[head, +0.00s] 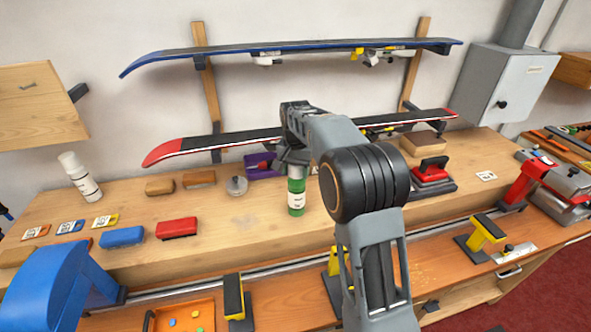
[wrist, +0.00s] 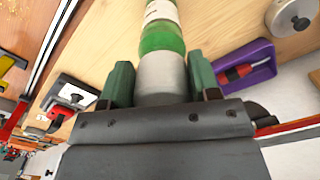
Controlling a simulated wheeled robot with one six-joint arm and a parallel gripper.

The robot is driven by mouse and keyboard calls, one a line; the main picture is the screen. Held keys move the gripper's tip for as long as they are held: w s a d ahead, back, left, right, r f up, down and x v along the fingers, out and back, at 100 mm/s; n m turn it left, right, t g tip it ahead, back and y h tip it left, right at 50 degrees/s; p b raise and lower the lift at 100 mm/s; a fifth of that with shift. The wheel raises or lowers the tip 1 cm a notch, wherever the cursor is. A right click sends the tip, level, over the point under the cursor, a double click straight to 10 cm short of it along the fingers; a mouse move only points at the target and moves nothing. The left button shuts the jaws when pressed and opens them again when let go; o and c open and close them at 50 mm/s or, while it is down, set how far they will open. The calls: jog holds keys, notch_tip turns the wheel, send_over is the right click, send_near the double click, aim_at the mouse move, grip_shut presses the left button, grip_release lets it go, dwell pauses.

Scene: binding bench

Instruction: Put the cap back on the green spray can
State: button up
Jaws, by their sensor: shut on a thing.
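The green spray can (head: 296,192) stands upright on the wooden bench, with a white label band. It also shows in the wrist view (wrist: 161,36). My gripper (wrist: 161,82) is shut on the pale grey cap (wrist: 163,72), with one green finger on each side. The cap lines up with the can's top and appears to meet it. I cannot tell whether it is fully seated.
A purple tray (head: 252,172) with a red-handled tool and a round metal tin (head: 237,187) are left of the can. A red brush-like block (head: 177,228) lies farther left. Skis (head: 225,142) on wall brackets run behind my arm. A white bottle (head: 82,180) stands far left.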

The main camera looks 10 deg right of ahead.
jog(key=shift+f, duration=0.5)
dwell(0.9)
jog(key=o, duration=1)
jog(key=shift+r, duration=0.15)
jog(key=shift+r+p, duration=2.5)
jog(key=shift+r, duration=0.4)
grip_shut()
jog(key=shift+f+b, duration=0.3)
jog(key=shift+f, duration=0.15)
